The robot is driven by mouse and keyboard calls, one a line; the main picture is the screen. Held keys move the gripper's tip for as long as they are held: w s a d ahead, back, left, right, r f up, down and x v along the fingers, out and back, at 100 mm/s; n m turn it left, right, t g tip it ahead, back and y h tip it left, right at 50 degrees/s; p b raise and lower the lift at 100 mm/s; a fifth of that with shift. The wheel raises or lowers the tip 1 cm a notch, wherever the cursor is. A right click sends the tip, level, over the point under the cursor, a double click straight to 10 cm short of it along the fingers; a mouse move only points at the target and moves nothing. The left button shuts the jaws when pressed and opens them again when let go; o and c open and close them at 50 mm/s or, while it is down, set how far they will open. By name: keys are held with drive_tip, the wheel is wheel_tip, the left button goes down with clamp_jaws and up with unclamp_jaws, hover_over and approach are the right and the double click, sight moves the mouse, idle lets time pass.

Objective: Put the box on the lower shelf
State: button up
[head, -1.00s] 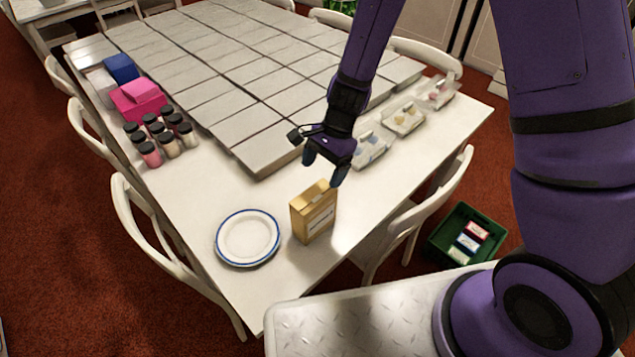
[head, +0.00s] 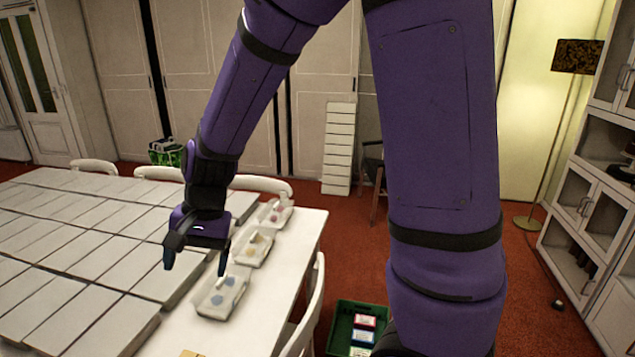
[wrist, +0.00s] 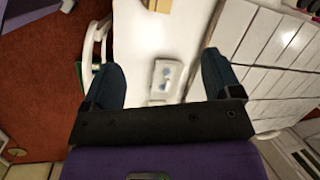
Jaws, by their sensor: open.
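A tan box stands on the white table; in the head view only its top edge (head: 190,353) shows at the bottom of the frame. Part of it also shows at the top of the wrist view (wrist: 158,5). My gripper (head: 196,262) is open and empty above the table, beyond the box and near the trays. In the wrist view its two fingers (wrist: 160,72) are spread apart with nothing between them. A white cabinet (head: 572,212) with open compartments stands at the right; I cannot tell whether it holds the lower shelf.
Several white trays (head: 207,311) with small items line the table's right side. Flat grey-white boxes (head: 95,300) cover much of the tabletop. A green crate (head: 338,335) with small packs sits on the floor. White chairs (head: 312,310) flank the table. Red floor is open before the cabinet.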

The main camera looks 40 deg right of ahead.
drive_tip(key=s+d+r+n+t, duration=0.1)
drive_tip(key=s+d+r, duration=0.2)
drive_tip(key=r, duration=0.2)
drive_tip(key=s+d+r+n+t+h, duration=0.1)
drive_tip(key=s+d+r+n, duration=0.1)
drive_tip(key=r, duration=0.3)
drive_tip(key=shift+s+d+r, duration=0.35)
drive_tip(key=shift+s+d, duration=0.5)
drive_tip(key=shift+o, duration=0.4)
drive_tip(key=s+d+r+n+t+h, duration=0.2)
drive_tip(key=s+d+r, duration=0.4)
drive_tip(key=s, duration=0.4)
drive_tip(key=shift+s+d+n+t+h, duration=0.3)
drive_tip(key=shift+n+t, duration=0.3)
drive_tip(key=shift+n, duration=0.2)
drive_tip(key=shift+r, duration=0.1)
drive_tip(key=shift+w, duration=0.1)
